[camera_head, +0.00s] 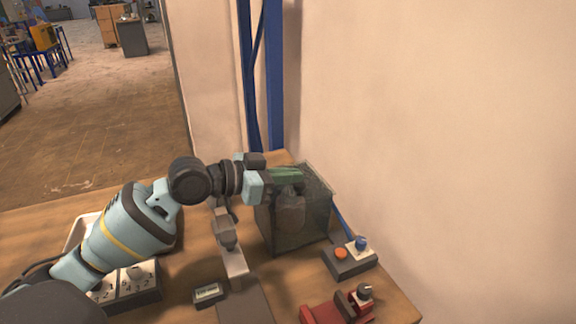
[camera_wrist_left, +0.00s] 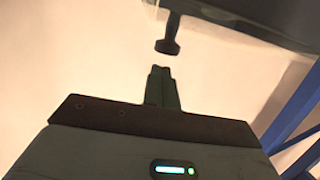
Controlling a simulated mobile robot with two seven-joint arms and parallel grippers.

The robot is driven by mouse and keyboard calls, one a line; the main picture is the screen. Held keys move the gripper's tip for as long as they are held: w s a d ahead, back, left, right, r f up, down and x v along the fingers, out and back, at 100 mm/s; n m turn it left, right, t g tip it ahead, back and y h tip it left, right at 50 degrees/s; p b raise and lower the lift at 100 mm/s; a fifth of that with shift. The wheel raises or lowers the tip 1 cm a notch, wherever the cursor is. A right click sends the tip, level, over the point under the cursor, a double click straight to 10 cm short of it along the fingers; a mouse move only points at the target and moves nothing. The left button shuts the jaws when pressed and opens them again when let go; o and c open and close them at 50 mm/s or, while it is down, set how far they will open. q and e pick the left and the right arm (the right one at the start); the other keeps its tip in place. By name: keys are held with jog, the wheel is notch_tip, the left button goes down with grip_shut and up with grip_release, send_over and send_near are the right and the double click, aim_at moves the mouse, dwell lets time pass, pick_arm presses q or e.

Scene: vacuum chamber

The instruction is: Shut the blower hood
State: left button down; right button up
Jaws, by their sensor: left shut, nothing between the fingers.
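A dark, see-through green box (camera_head: 318,222), which looks like the blower hood, stands on the table by the wall with a brownish shape inside. How far its hood is open I cannot tell. My left gripper (camera_head: 300,174) is shut and empty, reaching across the box's upper part from the left. In the left wrist view its closed fingertips (camera_wrist_left: 160,70) point at a small dark knob (camera_wrist_left: 167,46), just short of it. The knob joins a dark panel (camera_wrist_left: 255,18) at the top right. My right gripper is not in view.
A block with an orange button and blue knob (camera_head: 350,260) sits right of the box. A red device (camera_head: 338,308) is in front. A small display (camera_head: 207,293) and a grey fixture (camera_head: 232,260) stand left. Blue posts (camera_head: 275,80) rise behind; the wall is close on the right.

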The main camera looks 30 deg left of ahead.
pick_arm(q)
jog(key=shift+s+d+f+m, duration=0.15)
jog(key=shift+f+m, duration=0.25)
jog(key=shift+f, duration=0.2)
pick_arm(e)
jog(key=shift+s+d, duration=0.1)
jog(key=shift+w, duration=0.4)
pick_arm(q)
jog(key=shift+t, duration=0.3)
